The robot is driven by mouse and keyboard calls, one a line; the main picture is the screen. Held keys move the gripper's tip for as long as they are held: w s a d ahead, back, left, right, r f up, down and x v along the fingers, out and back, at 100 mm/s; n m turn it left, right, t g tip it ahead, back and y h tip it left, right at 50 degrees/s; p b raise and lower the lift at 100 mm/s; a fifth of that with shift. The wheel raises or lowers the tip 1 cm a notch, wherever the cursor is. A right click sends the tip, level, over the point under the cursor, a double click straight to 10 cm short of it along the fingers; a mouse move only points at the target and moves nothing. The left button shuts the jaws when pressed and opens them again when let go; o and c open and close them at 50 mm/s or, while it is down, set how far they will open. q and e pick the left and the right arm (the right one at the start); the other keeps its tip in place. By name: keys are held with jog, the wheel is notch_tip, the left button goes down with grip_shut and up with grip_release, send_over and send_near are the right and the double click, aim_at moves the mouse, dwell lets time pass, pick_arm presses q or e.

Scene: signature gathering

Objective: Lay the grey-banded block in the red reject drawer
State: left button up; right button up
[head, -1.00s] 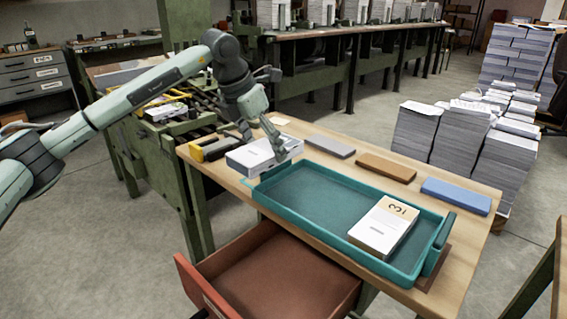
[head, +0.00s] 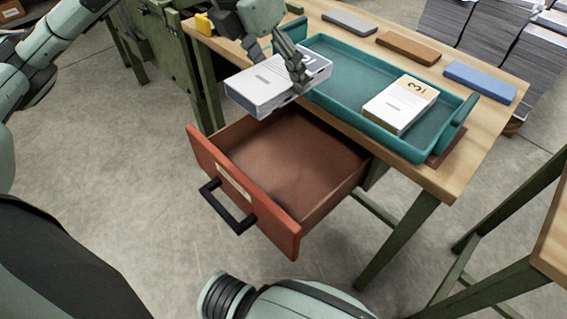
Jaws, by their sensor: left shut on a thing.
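My left gripper (head: 284,72) is shut on a white block (head: 262,92) with a grey strip showing along its side. It holds the block level above the back left part of the open red drawer (head: 213,170), next to the left end of the teal tray. The fingers hide part of the block's top. The drawer is pulled out under the table, and its visible floor is bare. My right gripper is out of view.
The teal tray (head: 448,129) holds another white block (head: 400,104) with a tan band and a "3". Grey (head: 350,22), brown (head: 408,47) and blue (head: 480,82) slabs lie along the table's back. The drawer's black handle (head: 228,206) juts forward.

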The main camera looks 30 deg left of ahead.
pick_arm(q)
send_over(284, 171)
jog(key=s, duration=0.1)
jog(key=f, duration=1.3)
jog(key=f+b, duration=0.1)
jog(key=f, duration=0.5)
jog(key=shift+s+a+f, duration=0.2)
jog(key=shift+a, duration=0.05)
jog(key=shift+f, duration=2.55)
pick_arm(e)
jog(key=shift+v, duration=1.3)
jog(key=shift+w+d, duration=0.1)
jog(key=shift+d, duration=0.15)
pick_arm(q)
jog(key=shift+f, duration=0.15)
jog(key=o, duration=1.3)
jog(key=shift+o, duration=0.2)
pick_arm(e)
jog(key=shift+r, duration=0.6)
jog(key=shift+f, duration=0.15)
